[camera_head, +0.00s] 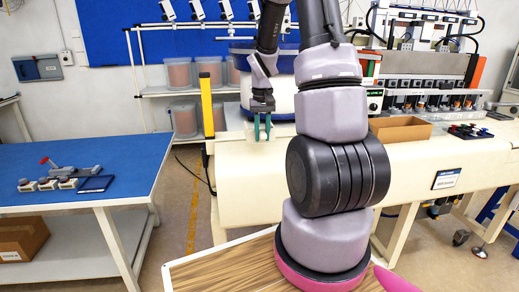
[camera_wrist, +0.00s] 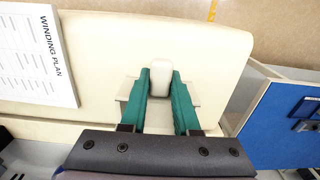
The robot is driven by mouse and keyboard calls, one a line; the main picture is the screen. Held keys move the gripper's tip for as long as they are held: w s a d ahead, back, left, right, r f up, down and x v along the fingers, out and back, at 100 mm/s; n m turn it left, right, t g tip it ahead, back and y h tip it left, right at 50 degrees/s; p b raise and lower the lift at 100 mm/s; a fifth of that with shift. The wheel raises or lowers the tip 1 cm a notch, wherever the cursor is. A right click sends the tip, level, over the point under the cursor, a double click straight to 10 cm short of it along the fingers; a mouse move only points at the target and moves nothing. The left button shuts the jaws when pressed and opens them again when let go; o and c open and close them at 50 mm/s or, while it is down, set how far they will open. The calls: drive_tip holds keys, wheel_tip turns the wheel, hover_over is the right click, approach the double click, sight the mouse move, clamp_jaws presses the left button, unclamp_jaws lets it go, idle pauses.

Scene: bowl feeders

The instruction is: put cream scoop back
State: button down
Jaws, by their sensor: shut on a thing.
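The cream scoop (camera_wrist: 160,79) is a pale block-like piece between the green fingertips of my gripper (camera_wrist: 160,92) in the wrist view. My gripper is shut on it. A pale flat piece shows below and beside the fingers, and I cannot tell whether it is part of the scoop or a separate stand. In the head view my gripper (camera_head: 262,127) points down over the left end of the cream bench (camera_head: 250,185). The scoop is hard to make out there against the bench.
A sheet marked "WINDING PLAN" (camera_wrist: 38,55) lies on the bench. A blue table (camera_head: 125,160) with small items stands at the left, across a floor gap. A yellow post (camera_head: 206,105) stands just left of my gripper. A cardboard tray (camera_head: 400,130) is at the right.

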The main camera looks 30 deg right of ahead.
drive_tip(key=shift+f, duration=2.95)
drive_tip(key=shift+f, duration=0.15)
drive_tip(key=c, duration=0.7)
unclamp_jaws()
drive_tip(key=shift+o, duration=0.2)
wheel_tip(320, 180, up, 12)
drive_tip(key=shift+a+r, duration=0.1)
drive_tip(key=shift+r, duration=0.15)
drive_tip(key=s+a+r+t+y, duration=0.1)
drive_tip(key=s+a+r+t, duration=0.2)
drive_tip(key=s+a+r, duration=0.3)
drive_tip(key=s+a+r+m+t+y, duration=0.1)
drive_tip(key=s+a+r+t, duration=0.3)
drive_tip(key=s+a+r, duration=0.3)
drive_tip(key=s+r, duration=0.5)
drive_tip(key=s, duration=0.1)
drive_tip(key=shift+s+r, duration=0.2)
drive_tip(key=shift+r, duration=0.1)
